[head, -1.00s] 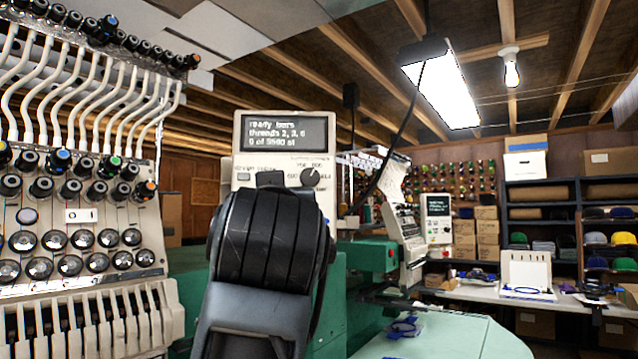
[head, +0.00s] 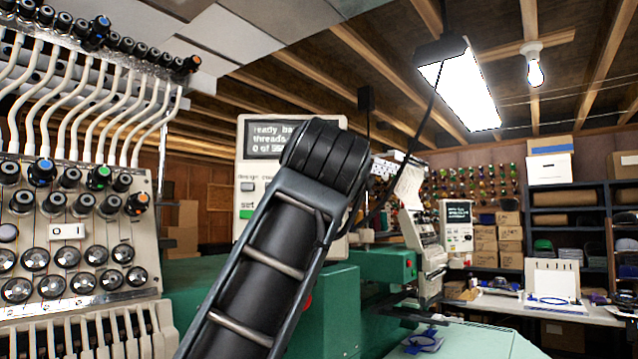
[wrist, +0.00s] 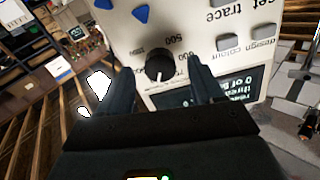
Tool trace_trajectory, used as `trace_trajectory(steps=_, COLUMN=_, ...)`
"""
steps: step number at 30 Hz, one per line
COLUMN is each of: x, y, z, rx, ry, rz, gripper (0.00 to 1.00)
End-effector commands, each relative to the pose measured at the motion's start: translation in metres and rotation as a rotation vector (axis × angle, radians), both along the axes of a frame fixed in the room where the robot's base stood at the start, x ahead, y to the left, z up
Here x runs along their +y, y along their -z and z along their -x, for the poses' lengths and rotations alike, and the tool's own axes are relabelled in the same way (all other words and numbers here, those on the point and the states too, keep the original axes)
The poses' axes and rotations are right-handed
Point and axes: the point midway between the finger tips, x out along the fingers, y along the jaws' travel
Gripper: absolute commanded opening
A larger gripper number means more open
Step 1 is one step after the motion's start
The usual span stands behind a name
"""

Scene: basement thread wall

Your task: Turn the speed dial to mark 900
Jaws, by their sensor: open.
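The speed dial (wrist: 159,66) is a round black knob on the cream control panel (wrist: 240,68), which appears upside down in the wrist view. The dial's white pointer line points toward the bottom of that picture. Small numbers surround the dial, partly blurred; I cannot tell which mark it is at. My gripper (wrist: 160,70) is open, with one finger on each side of the dial in that view. I cannot tell whether either finger touches it. In the head view the panel (head: 246,172) is partly covered by my arm, which hides the dial and the gripper.
The panel's display (head: 265,135) is partly covered. Blue triangular buttons (wrist: 141,14) and grey buttons (wrist: 227,41) lie near the dial. The embroidery head with thread knobs (head: 70,200) stands at left, a green machine body (head: 325,315) below.

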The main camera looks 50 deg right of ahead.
Motion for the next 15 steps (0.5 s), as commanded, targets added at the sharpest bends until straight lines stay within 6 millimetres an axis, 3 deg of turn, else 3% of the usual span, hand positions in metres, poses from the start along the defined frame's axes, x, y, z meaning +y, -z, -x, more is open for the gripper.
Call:
trace_trajectory(steps=13, x=-0.0098, y=0.0004, z=-0.0086, rx=-0.001, ry=0.0, rz=-0.001, gripper=0.66)
trace_trajectory(steps=15, x=-0.0097, y=0.0003, z=-0.0085, rx=-0.001, ry=0.0, rz=-0.001, gripper=0.59)
